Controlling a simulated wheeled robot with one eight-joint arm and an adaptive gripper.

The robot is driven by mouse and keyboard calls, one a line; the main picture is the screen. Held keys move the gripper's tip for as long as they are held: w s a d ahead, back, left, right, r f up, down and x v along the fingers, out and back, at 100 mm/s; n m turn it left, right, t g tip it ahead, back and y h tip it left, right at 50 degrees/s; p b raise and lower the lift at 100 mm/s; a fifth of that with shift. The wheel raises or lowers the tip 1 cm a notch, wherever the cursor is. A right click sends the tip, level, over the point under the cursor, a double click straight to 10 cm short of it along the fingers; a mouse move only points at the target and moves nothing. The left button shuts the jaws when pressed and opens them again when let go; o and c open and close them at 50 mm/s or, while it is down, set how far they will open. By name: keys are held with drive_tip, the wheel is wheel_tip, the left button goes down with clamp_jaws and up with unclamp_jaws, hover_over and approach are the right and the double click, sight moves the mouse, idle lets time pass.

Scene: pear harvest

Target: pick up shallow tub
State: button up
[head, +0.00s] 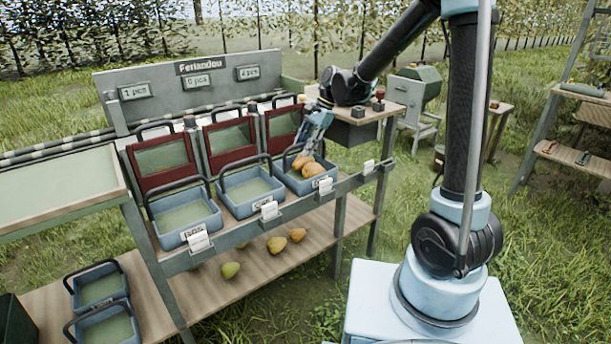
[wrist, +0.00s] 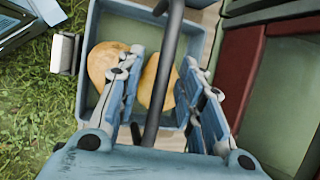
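A light-blue shallow tub (head: 321,183) with a dark handle holds orange-yellow pears (head: 309,168). It stands at the right end of the row on the stand, and it also shows in the wrist view (wrist: 88,60). My gripper (head: 310,148) is over this tub, pointing down. In the wrist view my gripper (wrist: 163,60) has its fingers apart, and the tub's dark handle (wrist: 158,95) runs between them with gaps on both sides. Two pears (wrist: 105,65) show behind the fingers. Two similar tubs, a middle one (head: 240,209) and a left one (head: 180,238), stand empty beside it.
Dark red-framed crates (head: 232,143) stand behind the tubs, under a sign board (head: 190,88). More blue tubs (head: 100,292) and loose pears (head: 276,245) lie on the lower shelf.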

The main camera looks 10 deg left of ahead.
drive_tip(key=shift+f, duration=0.1)
drive_tip(key=shift+c, duration=0.4)
clamp_jaws()
